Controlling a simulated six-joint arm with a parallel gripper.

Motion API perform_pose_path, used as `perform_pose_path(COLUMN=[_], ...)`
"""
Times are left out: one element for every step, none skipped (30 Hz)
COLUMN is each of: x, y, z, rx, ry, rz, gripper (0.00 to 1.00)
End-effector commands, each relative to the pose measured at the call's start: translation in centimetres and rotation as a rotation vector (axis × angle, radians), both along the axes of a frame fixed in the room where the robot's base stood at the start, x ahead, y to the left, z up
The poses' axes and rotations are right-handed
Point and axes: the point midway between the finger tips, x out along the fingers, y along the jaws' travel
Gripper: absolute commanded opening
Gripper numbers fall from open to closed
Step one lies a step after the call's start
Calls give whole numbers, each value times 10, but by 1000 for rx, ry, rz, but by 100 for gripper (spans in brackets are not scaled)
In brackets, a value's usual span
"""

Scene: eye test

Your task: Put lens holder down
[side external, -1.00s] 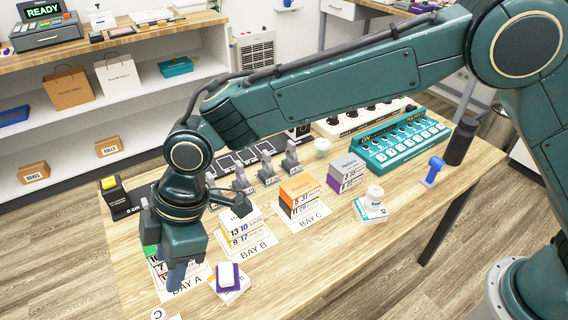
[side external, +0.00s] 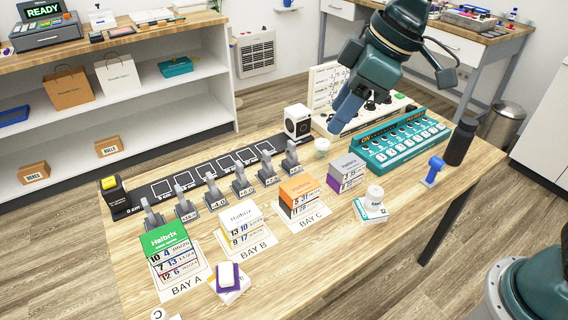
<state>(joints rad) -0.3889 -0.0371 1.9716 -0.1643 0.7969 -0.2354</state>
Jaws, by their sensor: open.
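Several grey lens holders stand upright in a slanting row on the wooden table. The nearest holder (side external: 151,216) is at the left beside the green-topped boxes, and the farthest holder (side external: 291,158) is near the white speaker-like box. My gripper (side external: 342,114) is open, with blue fingers pointing down and left. It is in the air in front of the white panel with dark knobs, apart from the holders. I see no lens holder in it. The gap between its fingers is hard to make out from this side.
A dark strip with marked squares (side external: 200,178) runs behind the holders. Boxes stand at Bay A (side external: 168,247), Bay B (side external: 241,226) and Bay C (side external: 300,195). A teal button console (side external: 402,146), blue scanner-like tool (side external: 433,171) and dark cylinder (side external: 460,142) stand at the right.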

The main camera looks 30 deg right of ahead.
Motion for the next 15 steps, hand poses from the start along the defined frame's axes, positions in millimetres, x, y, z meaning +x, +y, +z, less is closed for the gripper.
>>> perform_pose_path(x=[-8, -13, -20, -25, -31, -38, -44, -50, -58, -64, -70, -78, -85, -91, -100], y=[-16, -25, -36, -44, -52, -62, -70, -77, -87, -94, -100, -109, -115, -121, -129], z=[5, 7, 9, 11, 12, 13, 14, 14, 15, 15, 15, 14, 14, 12, 11], rx=[4, 5, 8, 9, 11, 13, 14, 16, 18, 21, 23, 26, 28, 30, 33], ry=[-7, -9, -11, -13, -14, -16, -18, -18, -22, -25, -26, -29, -31, -32, -35], rz=[-44, -71, -107, -132, -158, -194, -219, -246, -282, -307, -333, -369, -395, -422, -456], gripper=[43, 43, 43, 43, 43, 43, 43, 43, 43, 43, 43, 43, 43, 43, 43])
